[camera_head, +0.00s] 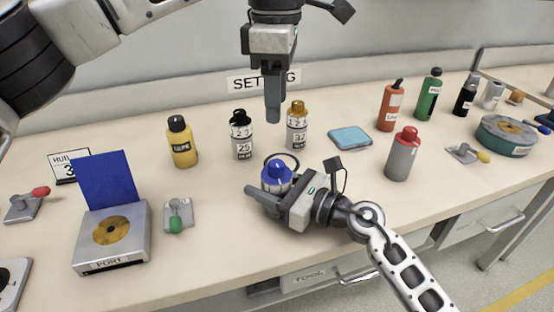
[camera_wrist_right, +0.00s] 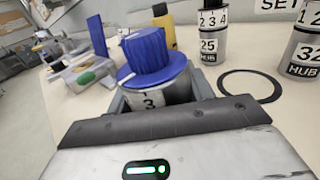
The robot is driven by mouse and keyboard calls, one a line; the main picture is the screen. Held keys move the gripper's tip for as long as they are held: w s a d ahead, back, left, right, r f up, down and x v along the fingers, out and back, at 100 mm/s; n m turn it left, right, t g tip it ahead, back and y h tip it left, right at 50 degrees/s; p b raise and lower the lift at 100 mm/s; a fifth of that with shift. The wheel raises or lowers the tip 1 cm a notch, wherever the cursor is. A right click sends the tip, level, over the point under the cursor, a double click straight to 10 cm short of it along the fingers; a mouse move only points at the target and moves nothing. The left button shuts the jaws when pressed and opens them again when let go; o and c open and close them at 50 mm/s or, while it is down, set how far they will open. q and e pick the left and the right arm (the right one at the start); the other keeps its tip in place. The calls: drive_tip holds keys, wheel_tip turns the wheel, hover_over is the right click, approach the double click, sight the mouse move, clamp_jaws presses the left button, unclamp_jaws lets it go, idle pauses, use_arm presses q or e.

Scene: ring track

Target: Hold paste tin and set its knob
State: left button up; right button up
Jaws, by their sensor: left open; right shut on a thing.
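A tin with a ribbed blue knob (camera_head: 277,172) stands near the middle of the counter; I take it for the paste tin. In the right wrist view its blue knob (camera_wrist_right: 146,52) sits on a grey body (camera_wrist_right: 152,92) with a 3 showing. My right gripper (camera_head: 272,192) is shut around the tin body, below the knob. My left gripper (camera_head: 273,112) points down, seen edge-on, above and behind the tin, apart from it. It is open and empty. The tin's lower part is hidden by the right gripper.
Number-ringed bottles, one with a black cap (camera_head: 241,135) and one with an orange cap (camera_head: 297,125), stand behind the tin. A black ring (camera_wrist_right: 252,86) lies beside it. A yellow bottle (camera_head: 182,143) and a PORT box (camera_head: 112,236) are left; a red-capped bottle (camera_head: 403,155) is right.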

drive_tip(key=o, duration=1.1)
drive_tip(key=shift+o, duration=0.2)
drive_tip(key=v, duration=1.2)
drive_tip(key=shift+f, duration=0.1)
